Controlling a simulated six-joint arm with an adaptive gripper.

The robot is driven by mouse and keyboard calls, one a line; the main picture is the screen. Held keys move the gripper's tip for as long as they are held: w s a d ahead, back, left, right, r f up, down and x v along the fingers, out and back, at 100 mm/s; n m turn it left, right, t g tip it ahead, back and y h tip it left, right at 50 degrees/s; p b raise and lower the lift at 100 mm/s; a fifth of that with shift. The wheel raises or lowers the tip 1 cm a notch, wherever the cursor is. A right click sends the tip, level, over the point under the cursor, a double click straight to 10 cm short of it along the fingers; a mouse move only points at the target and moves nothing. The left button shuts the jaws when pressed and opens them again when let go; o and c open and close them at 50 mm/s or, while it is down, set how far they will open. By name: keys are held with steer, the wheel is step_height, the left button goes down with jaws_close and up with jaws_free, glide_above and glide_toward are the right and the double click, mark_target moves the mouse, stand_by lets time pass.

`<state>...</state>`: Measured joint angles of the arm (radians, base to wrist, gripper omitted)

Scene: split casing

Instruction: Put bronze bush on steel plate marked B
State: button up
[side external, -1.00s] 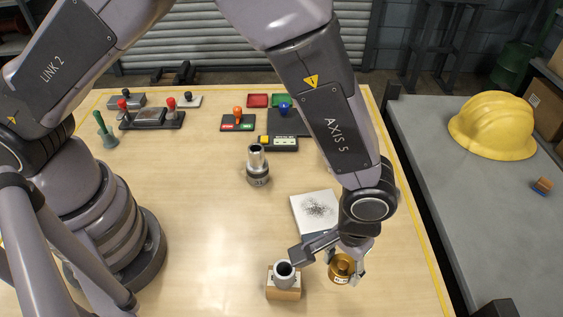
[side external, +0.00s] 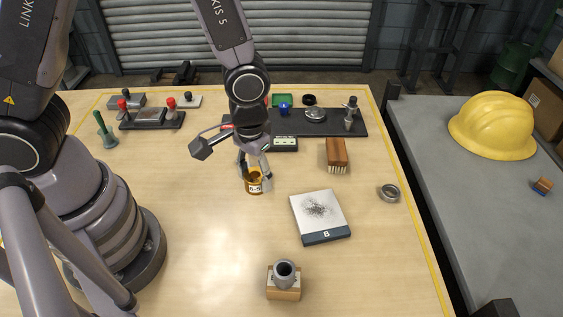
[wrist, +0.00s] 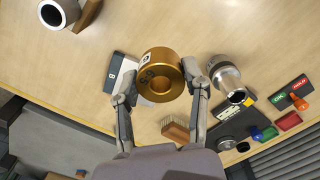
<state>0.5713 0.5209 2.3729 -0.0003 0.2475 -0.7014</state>
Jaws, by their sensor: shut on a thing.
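The bronze bush (side external: 254,185) is a gold-brown ring with a white label. My gripper (side external: 254,175) is shut on it, with one finger on each side; the wrist view also shows the bush (wrist: 161,78) between the fingertips (wrist: 158,90). The steel plate marked B (side external: 300,222) lies on the table, to the right of the bush and nearer the camera. It has a pale top with a patch of dark shavings and a dark front edge lettered B. In the wrist view the plate (wrist: 118,68) is partly hidden behind the bush and left finger.
A steel cylinder (wrist: 226,76) stands close beside the right finger in the wrist view. A brush (side external: 337,153), a loose grey ring (side external: 389,193) and a grey sleeve on a wooden block (side external: 285,293) stand around the plate. A dark tool rack (side external: 340,126) is behind.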

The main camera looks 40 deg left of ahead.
steer(key=w+d+f, duration=0.4)
steer(key=w, duration=0.3)
glide_above(319, 214)
step_height(319, 214, down, 6)
steer(key=shift+s+r, duration=0.1)
steer(key=shift+r, duration=0.1)
steer(key=shift+f, duration=1.55)
steer(key=shift+f, duration=0.15)
steer(key=o, duration=1.2)
